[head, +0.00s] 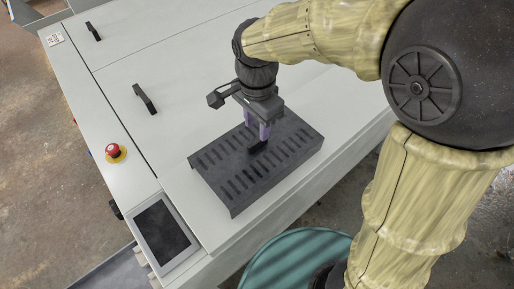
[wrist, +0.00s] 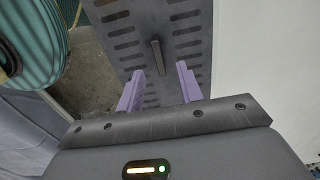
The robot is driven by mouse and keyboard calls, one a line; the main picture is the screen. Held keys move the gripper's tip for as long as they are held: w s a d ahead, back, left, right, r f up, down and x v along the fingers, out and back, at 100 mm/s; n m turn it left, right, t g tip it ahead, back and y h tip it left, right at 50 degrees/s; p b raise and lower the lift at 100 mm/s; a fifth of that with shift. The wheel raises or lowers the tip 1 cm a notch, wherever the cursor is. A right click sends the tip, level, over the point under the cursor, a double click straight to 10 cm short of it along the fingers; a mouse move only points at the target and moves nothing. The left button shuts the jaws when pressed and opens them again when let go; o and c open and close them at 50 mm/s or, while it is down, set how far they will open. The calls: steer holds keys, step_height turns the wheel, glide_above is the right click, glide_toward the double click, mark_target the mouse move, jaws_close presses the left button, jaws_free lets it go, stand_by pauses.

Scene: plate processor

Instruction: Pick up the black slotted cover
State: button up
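The black slotted cover (head: 262,170) lies on the white machine top, near its front edge. It is a dark grey plate with rows of slots and a small raised bar handle at its middle. In the wrist view the cover (wrist: 185,22) fills the upper middle, with the handle (wrist: 157,56) standing up from it. My gripper (head: 258,134) points down over the middle of the cover, close to the handle. In the wrist view my gripper (wrist: 160,68) has its two purple fingers apart, with the handle in line with the gap between them. No contact is visible.
The white machine top (head: 190,85) carries two black handles (head: 145,98) on the left. A red emergency button (head: 114,152) and a dark screen (head: 162,232) sit along the left edge. A teal drum (head: 292,262) stands on the floor below the front edge.

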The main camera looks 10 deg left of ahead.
mark_target(258, 141)
steer(key=shift+w, duration=0.1)
steer(key=shift+f, duration=0.25)
step_height(258, 141, down, 4)
steer(key=shift+d+f+p, duration=0.1)
steer(key=shift+d+p, duration=0.05)
steer(key=shift+p, duration=0.8)
steer(key=shift+f, duration=0.3)
jaws_close()
stand_by(0.5)
